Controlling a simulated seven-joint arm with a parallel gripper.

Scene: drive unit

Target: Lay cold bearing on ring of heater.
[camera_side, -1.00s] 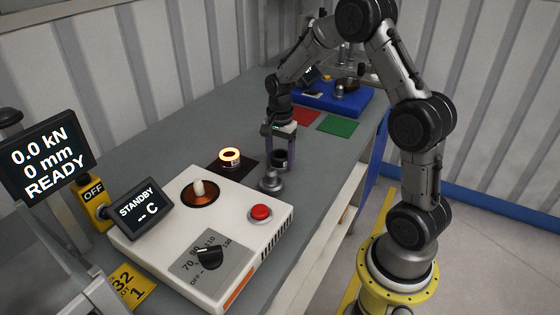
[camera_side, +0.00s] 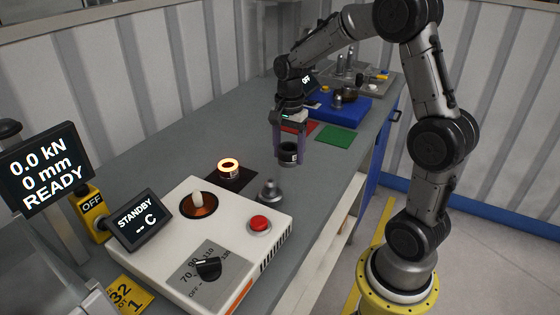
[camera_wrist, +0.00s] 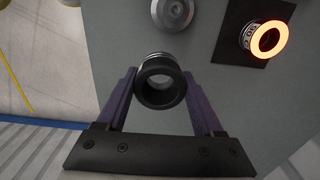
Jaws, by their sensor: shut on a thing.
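The cold bearing (camera_side: 288,157) is a dark ring with a pale mark on its side. My gripper (camera_side: 290,147) is shut on it and holds it above the grey bench, beyond the heater. In the wrist view the bearing (camera_wrist: 160,103) sits between both purple fingers, its open bore facing the camera. The heater (camera_side: 228,215) is a white box at front left. Its round coppery ring (camera_side: 198,210) surrounds a pale cone and carries no bearing. Its display (camera_side: 138,217) reads STANDBY and -- C.
A glowing orange bearing (camera_side: 229,166) lies on a dark pad (camera_side: 246,180) behind the heater. A grey metal knobbed part (camera_side: 270,190) stands between heater and gripper. A red button (camera_side: 259,223) is on the heater. Red and green mats (camera_side: 336,141) and a blue tray (camera_side: 352,109) lie farther back.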

